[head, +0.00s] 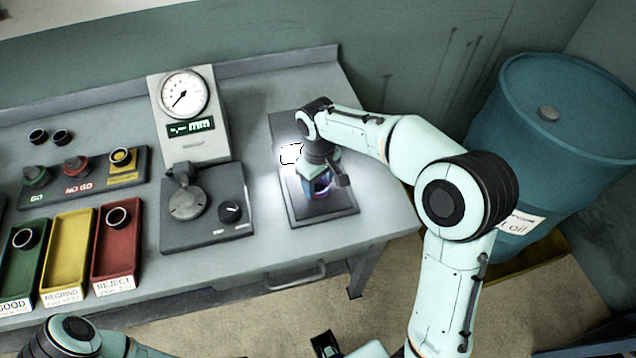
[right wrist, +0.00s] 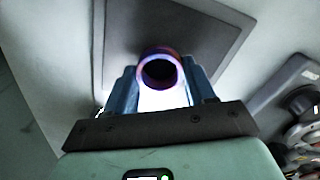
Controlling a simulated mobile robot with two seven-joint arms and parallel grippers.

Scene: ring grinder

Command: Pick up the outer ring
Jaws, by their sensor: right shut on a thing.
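My right gripper (head: 320,183) is over the dark mat (head: 338,208) at the right end of the bench, pointing down. In the right wrist view its two blue fingers (right wrist: 161,78) stand on either side of the outer ring (right wrist: 160,53), shut on it. The ring is a short round tube with a dark bore and a purple-blue sheen. In the head view the fingers and wrist mostly hide the ring. I cannot tell whether it touches the mat.
Left of the mat stand a gauge (head: 184,95) with a dial and its measuring base (head: 205,220). Further left are a GO/NO GO block (head: 85,172) and green, yellow (head: 68,250) and red (head: 118,255) trays, with some rings. A blue oil drum (head: 545,130) stands right of the bench.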

